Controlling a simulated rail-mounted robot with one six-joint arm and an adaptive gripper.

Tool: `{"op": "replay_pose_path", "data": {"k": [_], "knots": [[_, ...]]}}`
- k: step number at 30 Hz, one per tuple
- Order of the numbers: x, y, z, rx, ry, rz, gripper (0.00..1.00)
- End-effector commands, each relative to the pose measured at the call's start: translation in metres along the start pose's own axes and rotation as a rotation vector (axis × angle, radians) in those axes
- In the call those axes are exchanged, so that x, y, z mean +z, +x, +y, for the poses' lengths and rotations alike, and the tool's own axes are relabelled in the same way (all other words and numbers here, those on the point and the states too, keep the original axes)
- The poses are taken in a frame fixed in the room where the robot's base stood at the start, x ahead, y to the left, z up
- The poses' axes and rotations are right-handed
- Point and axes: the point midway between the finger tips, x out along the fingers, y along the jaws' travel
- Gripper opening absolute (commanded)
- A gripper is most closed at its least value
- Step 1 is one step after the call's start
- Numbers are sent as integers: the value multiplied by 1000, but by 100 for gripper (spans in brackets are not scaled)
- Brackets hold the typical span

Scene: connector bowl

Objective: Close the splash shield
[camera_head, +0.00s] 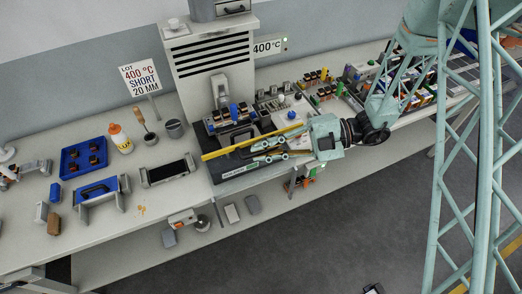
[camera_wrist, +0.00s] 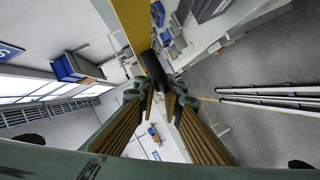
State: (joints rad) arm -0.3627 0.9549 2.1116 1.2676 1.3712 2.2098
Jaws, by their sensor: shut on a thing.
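The splash shield shows mainly as a long yellow bar (camera_head: 225,151), slanting across the front of the grey machine on the bench. In the wrist view the yellow bar (camera_wrist: 131,22) runs from the top edge to a dark, rounded grip (camera_wrist: 152,66). My gripper (camera_head: 259,152) reaches in from the right, just below the bar. In the wrist view my fingertips (camera_wrist: 160,88) close at the dark grip's end. My gripper is shut on the shield there; the exact contact is partly hidden. Any clear panel of the shield cannot be made out.
Under the bar is the machine's black base (camera_head: 228,168), with small connector parts (camera_head: 235,113) behind it. To the left stand a grey tray (camera_head: 168,171), a squeeze bottle (camera_head: 121,140) and a blue tray (camera_head: 84,157). Several small parts crowd the bench behind my arm.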

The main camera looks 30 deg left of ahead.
Motion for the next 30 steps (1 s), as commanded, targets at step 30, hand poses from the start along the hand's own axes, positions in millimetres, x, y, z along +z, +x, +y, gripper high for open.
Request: {"op": "replay_pose_path", "data": {"k": [30], "knots": [[0, -22, 3, 6, -2, -1, 22]]}}
